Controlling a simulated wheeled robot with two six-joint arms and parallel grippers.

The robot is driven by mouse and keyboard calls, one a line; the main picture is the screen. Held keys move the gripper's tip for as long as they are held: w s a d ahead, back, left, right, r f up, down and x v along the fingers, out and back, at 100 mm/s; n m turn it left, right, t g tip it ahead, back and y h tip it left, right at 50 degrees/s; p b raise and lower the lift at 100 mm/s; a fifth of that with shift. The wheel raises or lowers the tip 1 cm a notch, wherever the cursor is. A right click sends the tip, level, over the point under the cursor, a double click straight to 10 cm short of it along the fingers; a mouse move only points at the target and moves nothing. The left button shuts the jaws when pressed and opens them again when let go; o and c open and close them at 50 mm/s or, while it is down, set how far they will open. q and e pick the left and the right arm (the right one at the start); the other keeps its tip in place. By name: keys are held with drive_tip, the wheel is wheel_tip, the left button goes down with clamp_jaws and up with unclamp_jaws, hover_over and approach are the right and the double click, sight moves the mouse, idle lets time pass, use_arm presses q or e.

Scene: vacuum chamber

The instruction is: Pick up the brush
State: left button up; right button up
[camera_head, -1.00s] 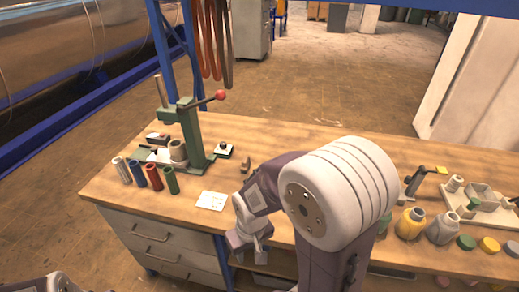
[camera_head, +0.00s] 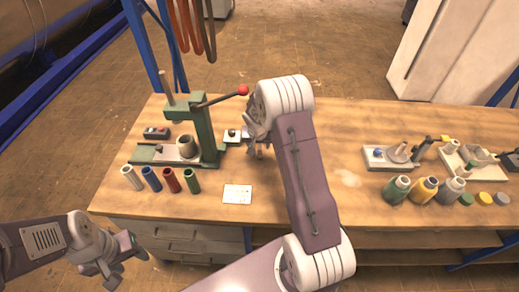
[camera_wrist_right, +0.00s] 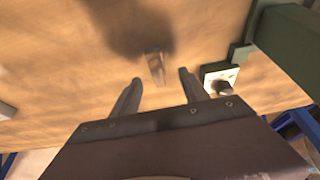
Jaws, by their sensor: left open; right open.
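A small brown object, which looks like the brush (camera_wrist_right: 155,68), lies on the wooden tabletop in the right wrist view. It is just beyond and between the two fingertips of my right gripper (camera_wrist_right: 160,79), which is open and empty. In the head view the right gripper (camera_head: 258,150) is low over the table, right of the green press, and the arm and gripper mostly hide the brush. My left gripper (camera_head: 122,262) is open and empty, in front of the table's left front edge.
A green press (camera_head: 203,135) with a red-knobbed lever stands close left of the right gripper. Bottles (camera_head: 424,189) and trays occupy the right. The table's middle is mostly clear.

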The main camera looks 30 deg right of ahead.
sight(260, 146)
drive_tip(key=shift+w+d+f, duration=0.1)
drive_tip(key=shift+w+f, duration=0.15)
drive_tip(key=shift+f, duration=0.2)
drive_tip(key=shift+w+d+f, duration=0.1)
drive_tip(key=shift+d+f, duration=0.25)
drive_tip(key=shift+f, duration=0.05)
drive_tip(key=p+x, duration=0.1)
drive_tip(key=x, duration=0.3)
drive_tip(key=shift+w+d+f, duration=0.1)
drive_tip(key=shift+w+f, duration=0.05)
drive_tip(key=shift+f, duration=0.05)
drive_tip(key=shift+r, duration=0.1)
clamp_jaws()
